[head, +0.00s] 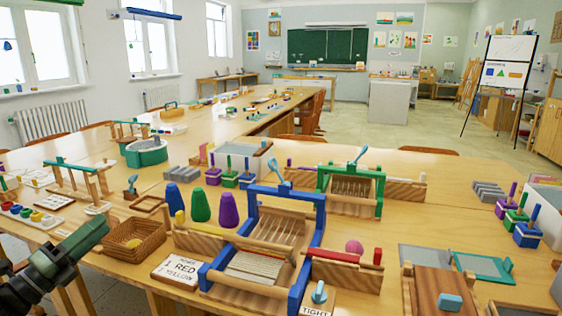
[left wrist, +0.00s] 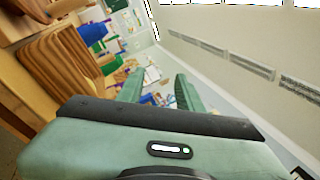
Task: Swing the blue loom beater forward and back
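The blue loom (head: 317,228) stands on the near table, with pale warp threads and wooden rollers. Its blue beater spans the loom as an upright frame with a top bar (head: 290,196), and a light blue handle (head: 279,172) rises above it. My left gripper (head: 98,226) is at the lower left of the head view, left of the loom and well apart from it. In the left wrist view its two green fingers (left wrist: 159,92) stand apart with nothing between them. My right gripper is not in view.
Green, blue and purple cones (head: 201,206) stand left of the loom. A green loom (head: 350,183) stands behind it.

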